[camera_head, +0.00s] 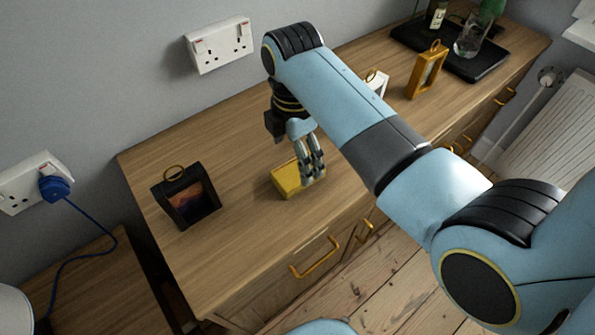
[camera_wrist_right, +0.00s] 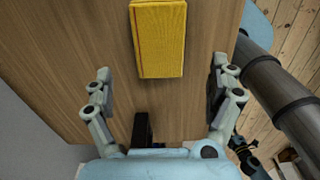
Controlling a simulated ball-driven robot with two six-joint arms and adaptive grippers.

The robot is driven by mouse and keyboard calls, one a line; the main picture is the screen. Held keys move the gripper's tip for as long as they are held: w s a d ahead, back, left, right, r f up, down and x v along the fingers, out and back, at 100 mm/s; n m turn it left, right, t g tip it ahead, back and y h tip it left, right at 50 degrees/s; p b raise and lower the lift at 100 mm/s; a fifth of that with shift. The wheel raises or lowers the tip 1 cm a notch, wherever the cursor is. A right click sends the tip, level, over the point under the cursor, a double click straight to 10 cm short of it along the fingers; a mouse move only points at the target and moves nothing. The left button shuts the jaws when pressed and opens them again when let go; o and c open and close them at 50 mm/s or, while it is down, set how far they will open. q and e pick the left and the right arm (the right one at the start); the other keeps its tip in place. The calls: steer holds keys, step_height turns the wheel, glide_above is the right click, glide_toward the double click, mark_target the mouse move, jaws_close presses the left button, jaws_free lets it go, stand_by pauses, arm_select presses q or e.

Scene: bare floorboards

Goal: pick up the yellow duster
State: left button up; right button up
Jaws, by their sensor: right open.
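The yellow duster (camera_head: 287,180) is a small flat block lying on the wooden sideboard top near its front edge. My right gripper (camera_head: 313,178) reaches down from above at the duster's right end and hides part of it in the head view. In the right wrist view the duster (camera_wrist_right: 159,38) lies ahead, in line with the space between the two spread fingers of the gripper (camera_wrist_right: 160,92). The fingers are open and nothing is between them. I cannot tell whether a finger touches the duster. My left gripper is not in view.
A golden lantern-like frame (camera_head: 426,70) and a partly hidden white object (camera_head: 377,83) stand farther right. A black tray (camera_head: 478,66) holds bottles and a glass. The wood around the duster is clear.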

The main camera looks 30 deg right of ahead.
mark_target(296, 172)
step_height(296, 172, down, 7)
steer(key=shift+d+r, duration=0.1)
steer(key=shift+d, duration=0.05)
steer(key=c, duration=1.2)
